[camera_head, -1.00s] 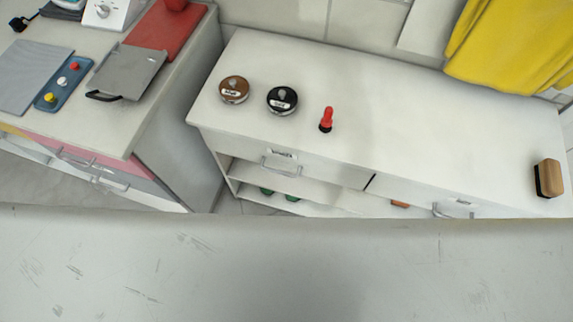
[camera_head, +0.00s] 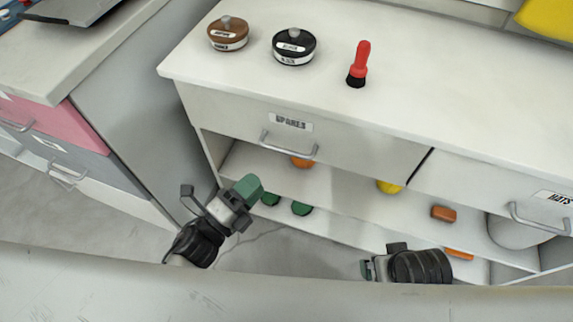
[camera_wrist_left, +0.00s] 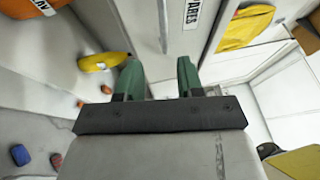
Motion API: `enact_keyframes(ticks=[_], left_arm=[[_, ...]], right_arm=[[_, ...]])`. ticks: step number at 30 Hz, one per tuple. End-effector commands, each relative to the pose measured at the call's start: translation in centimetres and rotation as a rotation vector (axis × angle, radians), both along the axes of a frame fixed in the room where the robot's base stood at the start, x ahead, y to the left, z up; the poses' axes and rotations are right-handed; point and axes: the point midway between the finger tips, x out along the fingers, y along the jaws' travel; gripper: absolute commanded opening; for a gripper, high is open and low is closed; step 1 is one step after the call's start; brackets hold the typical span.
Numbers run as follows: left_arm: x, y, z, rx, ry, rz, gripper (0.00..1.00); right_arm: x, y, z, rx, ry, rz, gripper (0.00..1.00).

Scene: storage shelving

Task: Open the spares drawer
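The spares drawer (camera_head: 345,146) is a shut white front under the counter, with a label reading SPARES (camera_head: 291,122) and a grey bar handle (camera_head: 288,150). My left gripper (camera_head: 248,190) is below and left of that handle, apart from it. In the left wrist view its two green fingers (camera_wrist_left: 159,78) stand apart with nothing between them. The handle (camera_wrist_left: 163,27) and part of the label (camera_wrist_left: 192,12) show ahead of the fingers. My right gripper (camera_head: 368,268) is low, right of centre, mostly seen from behind, so its fingers are unclear.
A brown tin (camera_head: 228,36), a black tin (camera_head: 294,49) and a red-handled brush (camera_head: 359,66) stand on the counter. A second drawer (camera_head: 490,190) has a label and handle at right. Open shelves below hold small coloured items. A grey cabinet (camera_head: 150,100) stands left.

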Motion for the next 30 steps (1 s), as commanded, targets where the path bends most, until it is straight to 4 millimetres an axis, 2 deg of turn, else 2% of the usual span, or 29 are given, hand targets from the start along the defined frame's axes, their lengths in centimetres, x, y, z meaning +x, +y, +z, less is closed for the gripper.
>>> enact_keyframes(ticks=[5, 19, 24, 30], left_arm=[[0.8, -0.9, 0.8, 0.01, -0.03, -0.01, 0.37], [7.1, -5.8, 2.1, 0.008, -0.025, -0.008, 0.37], [8.1, -6.6, 2.3, 0.007, -0.023, -0.008, 0.37], [8.3, -6.7, 2.3, 0.008, -0.022, -0.008, 0.37]], right_arm=[[-0.1, 0.0, 0.3, -0.001, -0.001, 0.0, 1.0], [0.1, 0.0, -0.6, 0.0, 0.002, 0.0, 1.0], [0.1, 0.0, -0.6, 0.0, 0.001, 0.0, 1.0], [0.1, 0.0, -0.6, 0.0, 0.001, 0.0, 1.0]])
